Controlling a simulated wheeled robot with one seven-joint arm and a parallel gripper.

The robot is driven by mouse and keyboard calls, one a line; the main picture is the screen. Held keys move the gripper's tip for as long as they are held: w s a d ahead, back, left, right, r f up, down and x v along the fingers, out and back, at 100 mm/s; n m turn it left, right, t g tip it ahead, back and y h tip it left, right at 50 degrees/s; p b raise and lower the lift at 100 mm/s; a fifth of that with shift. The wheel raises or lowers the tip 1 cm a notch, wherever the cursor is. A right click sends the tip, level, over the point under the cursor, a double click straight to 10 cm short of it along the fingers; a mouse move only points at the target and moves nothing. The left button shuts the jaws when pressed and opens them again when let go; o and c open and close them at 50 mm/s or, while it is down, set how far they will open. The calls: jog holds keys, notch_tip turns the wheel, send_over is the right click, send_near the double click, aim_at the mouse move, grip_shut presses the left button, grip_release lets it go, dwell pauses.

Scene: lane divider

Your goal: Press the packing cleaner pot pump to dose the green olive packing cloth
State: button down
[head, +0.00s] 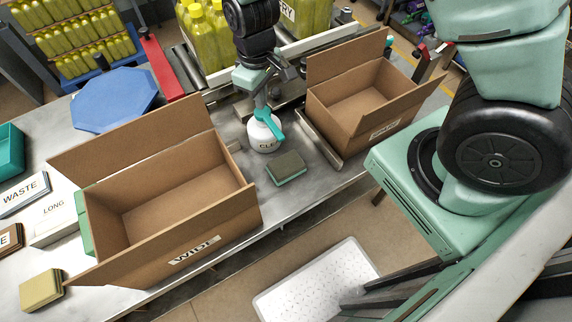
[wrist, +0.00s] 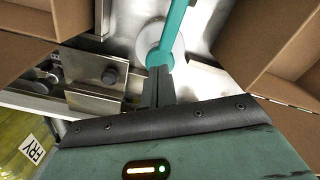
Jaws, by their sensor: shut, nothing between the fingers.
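A large open box marked WIDE (head: 225,215) stands left and a smaller open box (head: 375,125) right, flanking the pot closely. A yellowish-olive pad (head: 41,289) lies at the bench's left front. Metal fixtures (wrist: 95,75) and yellow bottles (head: 205,35) are behind.

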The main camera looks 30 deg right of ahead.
dwell(0.4)
notch_tip(320, 180, up, 6)
jog(key=p, duration=0.5)
dwell(0.6)
jog(key=s+a+r+b, duration=0.2)
jog(key=s+b, duration=0.1)
jog(key=s, duration=0.3)
jog(key=s+a+r+n+b, duration=0.1)
jog(key=s+a+r+b, duration=0.1)
jog(key=s, duration=0.5)
jog(key=s+a+r+b, duration=0.2)
jog(key=s+b, duration=0.3)
jog(key=s, duration=0.2)
jog(key=shift+a+n+y, duration=0.15)
jog(key=shift+n+y, duration=0.15)
jog(key=shift+n, duration=0.1)
